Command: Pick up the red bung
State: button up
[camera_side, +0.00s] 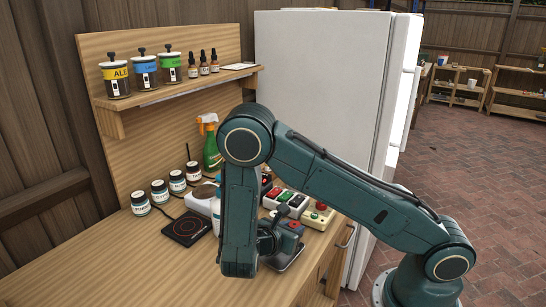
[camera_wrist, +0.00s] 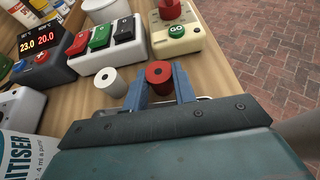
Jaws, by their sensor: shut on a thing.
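The red bung (camera_wrist: 159,73), a short cylinder with a dark hole in its top, is between the two blue fingers of my gripper (camera_wrist: 159,88) in the wrist view. The fingers are shut on it, one at each side. A white bung (camera_wrist: 110,80) with a similar hole stands just left of the left finger, close to it. In the side view my gripper (camera_side: 288,236) is low over the bench, partly hidden by my arm. Whether the red bung is clear of the surface under it I cannot tell.
A switch box (camera_wrist: 105,45) with red, green and black switches and a cream box (camera_wrist: 175,33) with a green GO button stand beyond the bungs. A temperature display (camera_wrist: 40,45) is at left. The bench (camera_side: 130,255) is clear at front left. A white fridge (camera_side: 320,80) stands behind.

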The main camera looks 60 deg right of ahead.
aim_at(292, 227)
jog(key=shift+r, duration=0.2)
notch_tip(292, 227, up, 20)
jog(key=shift+f, duration=0.2)
dwell(0.6)
